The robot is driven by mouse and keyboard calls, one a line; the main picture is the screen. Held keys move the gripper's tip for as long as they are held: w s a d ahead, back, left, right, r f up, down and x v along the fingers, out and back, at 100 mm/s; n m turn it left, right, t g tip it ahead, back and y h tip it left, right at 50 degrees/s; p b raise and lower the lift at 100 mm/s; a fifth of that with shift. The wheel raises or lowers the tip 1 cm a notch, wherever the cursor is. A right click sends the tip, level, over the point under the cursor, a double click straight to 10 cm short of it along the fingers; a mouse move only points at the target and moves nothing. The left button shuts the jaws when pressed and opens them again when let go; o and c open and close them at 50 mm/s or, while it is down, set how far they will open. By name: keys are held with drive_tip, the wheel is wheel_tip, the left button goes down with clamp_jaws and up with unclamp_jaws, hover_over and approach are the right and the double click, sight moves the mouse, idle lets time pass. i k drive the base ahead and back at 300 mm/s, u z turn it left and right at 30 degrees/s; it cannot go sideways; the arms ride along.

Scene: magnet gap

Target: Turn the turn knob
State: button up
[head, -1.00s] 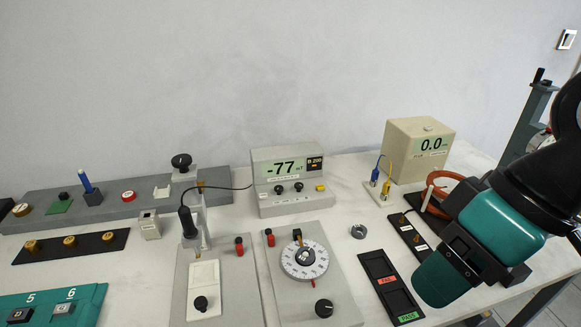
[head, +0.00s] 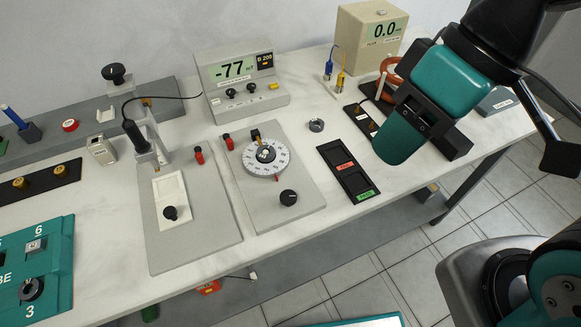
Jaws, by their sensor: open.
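The turn knob appears to be the black round knob (head: 288,198) at the front of a grey plate (head: 300,172). A white dial disc (head: 266,156) with scale marks sits behind it on the same plate. My gripper (head: 436,130) hangs at the end of my teal and black arm, above the right part of the bench. It is open, up and to the right of the knob and well apart from it. Its fingers are partly hidden by my wrist. Nothing shows held in it.
A dark tray (head: 333,160) with red and green labels lies between the knob and my gripper. A meter reading -77 (head: 233,75) stands behind. A metal ring (head: 316,125) lies on the bench.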

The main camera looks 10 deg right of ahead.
sight(288, 197)
drive_tip(key=z, duration=1.15)
drive_tip(key=k, duration=0.95)
drive_tip(key=u, duration=1.15)
drive_tip(key=i, duration=0.5)
